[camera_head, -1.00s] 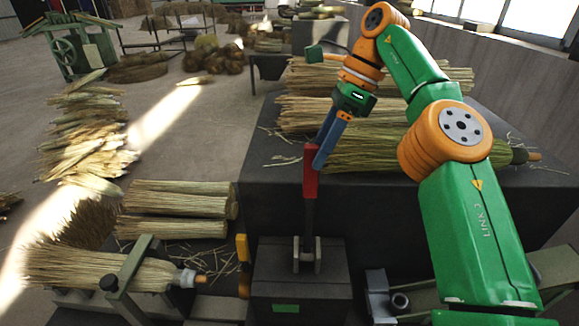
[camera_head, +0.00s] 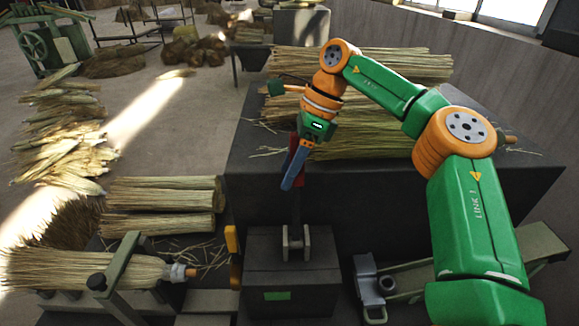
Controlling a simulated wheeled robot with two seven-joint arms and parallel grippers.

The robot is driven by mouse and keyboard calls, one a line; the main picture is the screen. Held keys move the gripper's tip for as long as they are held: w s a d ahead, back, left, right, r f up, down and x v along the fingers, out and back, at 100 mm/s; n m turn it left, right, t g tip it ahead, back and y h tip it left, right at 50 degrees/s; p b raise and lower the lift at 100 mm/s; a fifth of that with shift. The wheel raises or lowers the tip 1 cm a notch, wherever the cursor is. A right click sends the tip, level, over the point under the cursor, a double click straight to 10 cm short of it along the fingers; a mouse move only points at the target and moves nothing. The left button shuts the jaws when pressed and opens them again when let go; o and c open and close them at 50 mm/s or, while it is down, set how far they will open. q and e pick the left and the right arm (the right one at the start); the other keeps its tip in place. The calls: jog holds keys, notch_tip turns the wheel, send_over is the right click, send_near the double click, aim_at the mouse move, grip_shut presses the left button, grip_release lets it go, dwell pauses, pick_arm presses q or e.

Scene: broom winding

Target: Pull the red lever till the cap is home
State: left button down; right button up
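The red lever (camera_head: 300,178) stands about upright on a dark block (camera_head: 290,265), its dark shaft rising from a grey bracket. My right gripper (camera_head: 290,178) is at the red grip, its blue fingers pointing down and covering much of it. I cannot tell whether they touch or close on it. A straw bundle (camera_head: 75,270) lies in a clamp at the lower left. A pale, cap-like fitting (camera_head: 178,271) sits at its right end, with a thin orange-brown tip beyond it. A gap separates that tip from the yellow-orange part beside the block. My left gripper is out of view.
The yellow-orange part (camera_head: 232,240) stands at the block's left side. A dark bench (camera_head: 400,195) with straw bundles is behind the lever. A grey bracketed fixture (camera_head: 370,285) stands right of the block. More straw bundles (camera_head: 160,225) lie at the left.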

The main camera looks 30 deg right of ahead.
jog(key=shift+d, duration=0.1)
grip_shut()
dwell(1.2)
